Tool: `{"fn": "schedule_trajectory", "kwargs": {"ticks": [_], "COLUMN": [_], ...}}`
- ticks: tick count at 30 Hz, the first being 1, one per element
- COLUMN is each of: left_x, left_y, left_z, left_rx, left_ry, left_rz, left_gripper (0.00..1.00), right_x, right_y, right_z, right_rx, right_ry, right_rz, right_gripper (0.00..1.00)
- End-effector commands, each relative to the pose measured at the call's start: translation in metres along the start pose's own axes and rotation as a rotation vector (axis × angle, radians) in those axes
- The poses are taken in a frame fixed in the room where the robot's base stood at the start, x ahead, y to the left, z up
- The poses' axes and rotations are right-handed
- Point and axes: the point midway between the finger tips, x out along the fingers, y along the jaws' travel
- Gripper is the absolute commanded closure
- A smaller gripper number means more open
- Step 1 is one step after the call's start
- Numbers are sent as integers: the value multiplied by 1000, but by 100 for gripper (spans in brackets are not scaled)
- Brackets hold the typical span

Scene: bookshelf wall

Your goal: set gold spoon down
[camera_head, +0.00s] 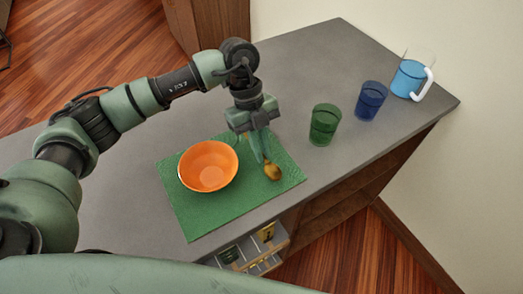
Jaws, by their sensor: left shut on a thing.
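The gold spoon (272,171) is at the right part of the green placemat (203,223), right of an orange bowl (208,166). Its bowl end shows just below my left gripper (261,150). My left gripper points down over the mat and is shut on the spoon; its fingers hide the handle. I cannot tell whether the spoon touches the mat. My right gripper is not in view.
A green glass (324,124), a blue glass (371,100) and a pitcher (411,78) with blue liquid stand to the right on the grey counter (310,60). An open shelf (250,250) is below the front edge. The counter behind the mat is clear.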

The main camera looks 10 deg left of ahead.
Motion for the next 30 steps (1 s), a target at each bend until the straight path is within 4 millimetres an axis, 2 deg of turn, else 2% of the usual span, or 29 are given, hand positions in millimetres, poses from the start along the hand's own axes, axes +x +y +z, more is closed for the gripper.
{"fn": "schedule_trajectory", "kwargs": {"ticks": [4, 13, 15, 16, 25, 30], "left_x": [16, 19, 18, 18, 17, 5], "left_y": [0, 0, 0, 0, 0, 0], "left_z": [6, 7, 7, 7, 7, 8], "left_rx": [0, 1, 1, 0, 0, 0], "left_ry": [1, 0, -1, -1, -1, -4], "left_rz": [1, 0, 0, 0, 0, -2], "left_gripper": [100, 100, 74, 69, 69, 69], "right_x": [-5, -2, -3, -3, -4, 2], "right_y": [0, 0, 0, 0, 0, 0], "right_z": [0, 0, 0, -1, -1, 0], "right_rx": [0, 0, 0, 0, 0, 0], "right_ry": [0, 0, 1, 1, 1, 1], "right_rz": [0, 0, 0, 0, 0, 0], "right_gripper": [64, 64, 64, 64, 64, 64]}}
